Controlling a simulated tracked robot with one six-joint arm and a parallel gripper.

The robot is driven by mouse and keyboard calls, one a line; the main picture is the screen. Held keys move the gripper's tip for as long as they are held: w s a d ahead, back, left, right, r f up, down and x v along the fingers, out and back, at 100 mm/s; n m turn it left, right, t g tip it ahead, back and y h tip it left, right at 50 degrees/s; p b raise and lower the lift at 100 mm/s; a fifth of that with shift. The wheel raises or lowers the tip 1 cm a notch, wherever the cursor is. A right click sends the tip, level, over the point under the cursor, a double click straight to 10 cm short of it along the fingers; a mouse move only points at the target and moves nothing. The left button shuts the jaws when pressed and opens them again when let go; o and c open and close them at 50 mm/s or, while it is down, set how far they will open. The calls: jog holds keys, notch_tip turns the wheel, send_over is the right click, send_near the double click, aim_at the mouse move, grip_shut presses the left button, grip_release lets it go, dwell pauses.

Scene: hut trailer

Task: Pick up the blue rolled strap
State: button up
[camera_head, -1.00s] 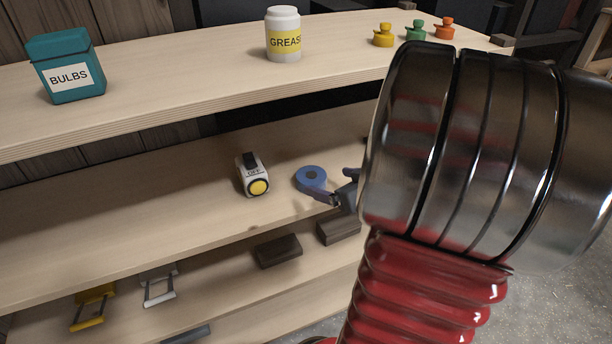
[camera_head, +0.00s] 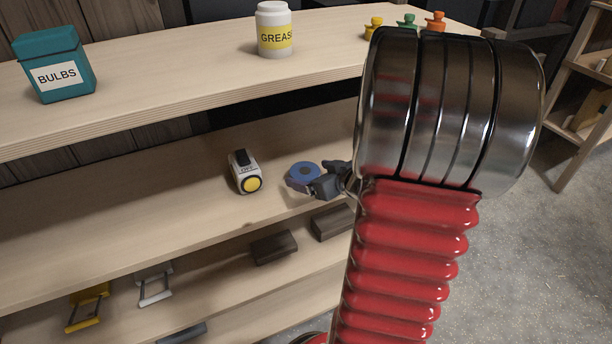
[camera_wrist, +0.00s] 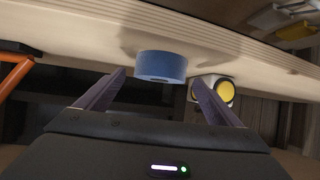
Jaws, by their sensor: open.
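The blue rolled strap (camera_head: 302,174) lies flat on the middle shelf near its front edge. My gripper (camera_head: 306,184) is at the strap's front right side in the head view, and part of the strap is hidden behind it. In the wrist view the strap (camera_wrist: 160,66) appears ahead of my gripper (camera_wrist: 160,84), between the lines of its two fingers. The fingers are spread open with nothing held. I cannot tell whether either finger touches the strap.
A white device with a yellow end (camera_head: 245,173) stands left of the strap; it also shows in the wrist view (camera_wrist: 222,88). Dark blocks (camera_head: 273,247) sit on the lower shelf. The upper shelf (camera_head: 190,82) overhangs, holding a teal bulbs box (camera_head: 54,65) and a grease jar (camera_head: 273,30).

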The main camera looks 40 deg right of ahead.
aim_at(309, 174)
jog(key=shift+x, duration=0.9)
jog(key=shift+c, duration=0.6)
jog(key=c, duration=1.1)
jog(key=shift+r, duration=0.1)
notch_tip(309, 174, up, 10)
jog(key=shift+f, duration=0.1)
